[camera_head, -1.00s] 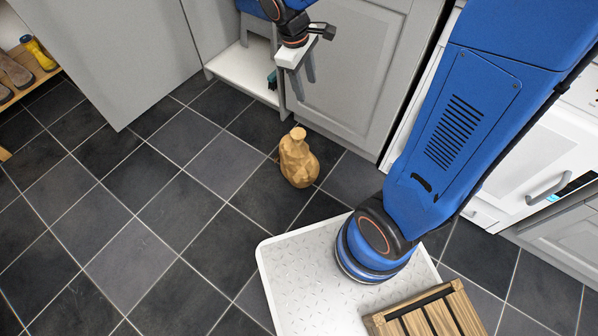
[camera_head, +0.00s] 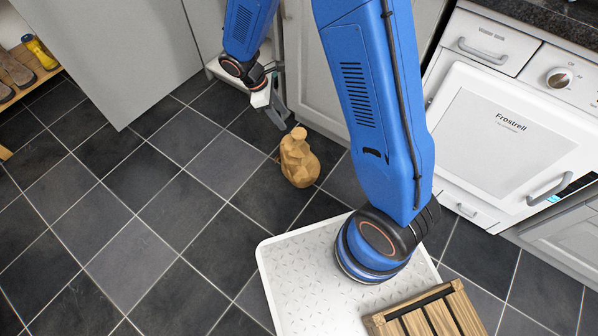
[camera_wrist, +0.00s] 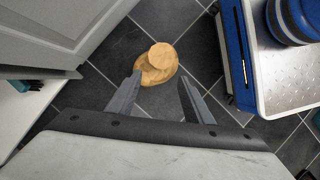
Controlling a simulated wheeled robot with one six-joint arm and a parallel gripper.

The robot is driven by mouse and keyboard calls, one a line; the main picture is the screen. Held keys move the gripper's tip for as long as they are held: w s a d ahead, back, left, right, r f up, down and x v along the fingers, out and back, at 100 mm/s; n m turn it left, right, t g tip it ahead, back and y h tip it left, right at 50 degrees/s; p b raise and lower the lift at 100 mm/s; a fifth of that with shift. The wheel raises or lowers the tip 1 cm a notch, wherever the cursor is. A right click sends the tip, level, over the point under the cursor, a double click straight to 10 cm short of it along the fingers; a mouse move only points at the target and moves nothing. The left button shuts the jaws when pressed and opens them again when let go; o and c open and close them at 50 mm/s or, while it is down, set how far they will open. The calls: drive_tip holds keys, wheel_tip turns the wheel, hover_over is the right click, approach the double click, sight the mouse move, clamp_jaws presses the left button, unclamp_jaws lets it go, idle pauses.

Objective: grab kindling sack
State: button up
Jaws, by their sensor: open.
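The kindling sack (camera_head: 299,160) is a tan, faceted bag with a narrow tied top, standing upright on the dark tiled floor. In the wrist view the sack (camera_wrist: 157,64) is seen from above, with its round top towards me, just beyond and between the fingertips. My gripper (camera_head: 281,117) is open and empty, above and to the left of the sack in the head view. Its two fingers also show in the wrist view (camera_wrist: 158,86), spread apart. They do not appear to touch the sack.
Grey cabinets (camera_head: 312,62) stand close behind the sack, with a white open shelf (camera_head: 238,72) to their left. A white appliance (camera_head: 500,120) is at right. A wooden slatted crate (camera_head: 428,316) sits on my base. The floor left of the sack is clear.

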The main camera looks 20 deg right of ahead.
approach(303, 145)
drive_tip(key=shift+w+f, duration=0.25)
drive_tip(key=shift+f, duration=0.55)
drive_tip(key=shift+d+x, duration=0.2)
drive_tip(key=shift+x, duration=2.5)
drive_tip(key=shift+r, duration=0.15)
clamp_jaws()
